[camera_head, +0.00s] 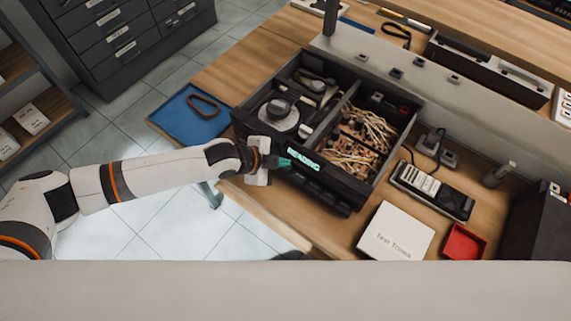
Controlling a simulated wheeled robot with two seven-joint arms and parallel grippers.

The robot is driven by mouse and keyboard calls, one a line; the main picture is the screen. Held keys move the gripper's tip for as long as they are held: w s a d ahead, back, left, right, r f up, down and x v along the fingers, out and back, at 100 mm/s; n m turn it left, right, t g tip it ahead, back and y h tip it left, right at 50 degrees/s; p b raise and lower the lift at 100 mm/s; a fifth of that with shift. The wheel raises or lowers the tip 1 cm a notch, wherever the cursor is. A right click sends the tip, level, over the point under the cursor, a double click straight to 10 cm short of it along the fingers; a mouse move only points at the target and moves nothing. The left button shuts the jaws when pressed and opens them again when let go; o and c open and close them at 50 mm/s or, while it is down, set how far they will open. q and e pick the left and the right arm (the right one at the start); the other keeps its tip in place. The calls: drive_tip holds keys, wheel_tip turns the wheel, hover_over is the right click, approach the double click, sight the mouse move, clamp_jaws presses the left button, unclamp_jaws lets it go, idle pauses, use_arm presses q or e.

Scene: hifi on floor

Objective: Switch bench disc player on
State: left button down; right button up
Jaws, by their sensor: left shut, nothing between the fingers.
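The disc player (352,192) is a black, open-topped unit on the wooden bench. Its inside shows a round disc mechanism (278,114) on the left and bundled tan wires on the right. A lit teal display on its front panel reads "READING" (303,160). My left gripper (280,162) is shut and empty, with its tip at the front panel just left of the display. I cannot tell whether it touches the panel; the gripper hides that part of the front. My right gripper is out of view.
A blue mat (190,128) with a brown loop lies left of the player. To the right are a black handheld device (432,190), a white box (396,236) and a red tray (464,244). A grey raised ledge (380,58) runs behind.

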sight(281, 170)
use_arm(q)
drive_tip(key=shift+r+p, duration=2.25)
drive_tip(key=shift+r, duration=0.5)
drive_tip(key=shift+f, duration=0.1)
